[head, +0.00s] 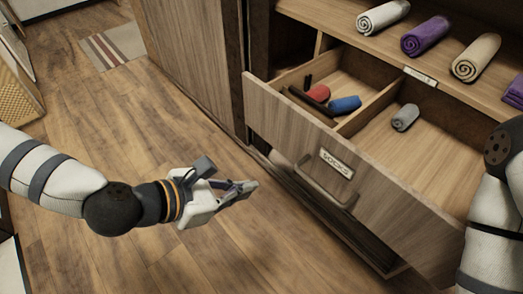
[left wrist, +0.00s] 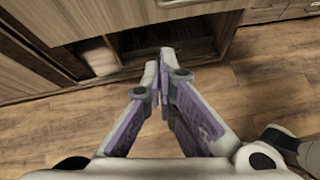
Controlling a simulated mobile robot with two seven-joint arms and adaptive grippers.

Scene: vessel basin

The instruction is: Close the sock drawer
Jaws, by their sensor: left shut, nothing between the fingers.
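The sock drawer (head: 300,130) is pulled open in the head view, with a "SOCKS" label (head: 337,163) and a handle (head: 323,186) on its wooden front. Inside lie a red roll (head: 318,93), a blue roll (head: 344,104) and a grey roll (head: 405,117), split by a divider. My left gripper (head: 250,187) is shut and empty, in front of and to the left of the drawer front, apart from it. In the left wrist view its fingers (left wrist: 163,88) are together, below a wooden front (left wrist: 130,15). My right arm shows at the right edge; its gripper is out of view.
A shelf (head: 400,50) above the drawer holds rolled towels in white (head: 383,16), purple (head: 425,36) and beige (head: 475,57). A wooden cabinet side (head: 190,60) stands left of the drawer. The wooden floor (head: 90,130) is clear, with a striped rug (head: 112,46) farther back.

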